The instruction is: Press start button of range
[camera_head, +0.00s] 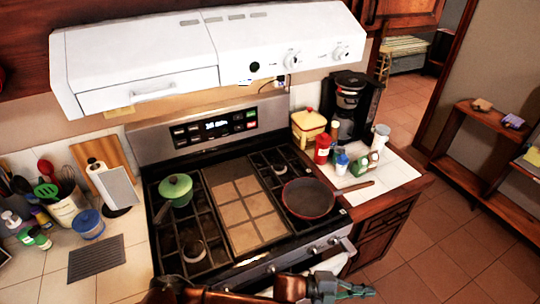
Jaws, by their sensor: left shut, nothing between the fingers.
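The range (206,95) is silver with a black cooktop and stands against the back wall. My left gripper (362,290) is at the bottom edge, in front of the range's front right corner. It is shut and empty, well apart from the panel. My right gripper is not in view.
A green pot (175,187) and a dark red-rimmed pan (308,198) sit on the burners. The white hood (140,60) overhangs the panel. A coffee maker (350,100) and several bottles stand on the right counter. Floor (430,275) is clear at right.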

